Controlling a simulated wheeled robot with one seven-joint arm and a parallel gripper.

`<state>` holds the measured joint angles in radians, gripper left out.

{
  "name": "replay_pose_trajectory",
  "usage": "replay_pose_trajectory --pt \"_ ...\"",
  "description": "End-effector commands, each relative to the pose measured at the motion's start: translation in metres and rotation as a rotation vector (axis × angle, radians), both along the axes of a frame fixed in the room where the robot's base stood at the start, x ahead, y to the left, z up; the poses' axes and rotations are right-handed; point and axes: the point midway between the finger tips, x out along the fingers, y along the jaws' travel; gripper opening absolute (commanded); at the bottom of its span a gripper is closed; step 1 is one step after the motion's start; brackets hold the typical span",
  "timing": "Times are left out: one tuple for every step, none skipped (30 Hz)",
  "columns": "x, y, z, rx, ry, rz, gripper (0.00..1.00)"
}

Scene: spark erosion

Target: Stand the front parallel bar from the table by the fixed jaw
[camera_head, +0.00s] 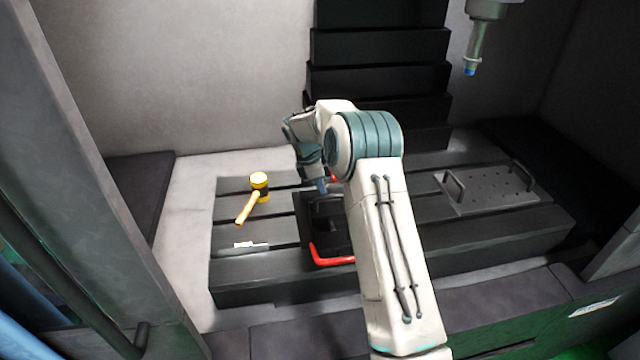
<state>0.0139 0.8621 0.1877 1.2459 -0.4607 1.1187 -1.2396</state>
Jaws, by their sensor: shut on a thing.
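My gripper (320,187) points down over the dark vise (329,222), behind my arm in this view. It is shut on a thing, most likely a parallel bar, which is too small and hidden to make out. The vise is partly covered by my arm, and its fixed jaw cannot be clearly told apart from here. A thin grey bar (258,247) lies on the slotted table (240,278) left of the vise, with a small white patch at its left end. My gripper is well apart from that bar.
A yellow mallet (259,183) lies at the table's left. The vise's red handle (332,260) sticks out at the front. A perforated plate with two handles (490,188) is at the right. A tool head (477,45) hangs above at upper right.

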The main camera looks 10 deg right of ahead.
Motion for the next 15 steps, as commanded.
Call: replay_pose_trajectory --pt "0.0004 -0.0001 0.0004 0.0 -0.002 0.001 0.0" --pt "0.0004 0.0 0.0003 0.0 -0.002 0.001 0.0" --pt "0.0004 -0.0001 0.0003 0.0 -0.002 0.0 0.0" --pt "0.0004 -0.0001 0.0003 0.0 -0.002 0.0 0.0" --pt "0.0004 -0.0001 0.0004 0.0 -0.002 0.0 0.0" --pt "0.0004 -0.0001 0.0004 0.0 -0.002 0.0 0.0" --pt "0.0004 0.0 0.0004 0.0 -0.002 0.0 0.0" --pt "0.0004 -0.0001 0.0004 0.0 -0.002 0.0 0.0" --pt "0.0004 0.0 0.0004 0.0 -0.002 0.0 0.17" --pt "0.0004 -0.0001 0.0004 0.0 -0.002 0.0 0.25" --pt "0.0005 0.0 0.0004 0.0 -0.002 0.0 0.34" --pt "0.0006 0.0 0.0004 0.0 -0.003 0.0 0.4" --pt "0.0008 0.0 0.0004 0.0 -0.003 0.0 0.4" --pt "0.001 0.0 0.0005 0.0 -0.004 0.0 0.4" --pt "0.0012 0.0 0.0007 0.0 -0.005 0.0 0.4"
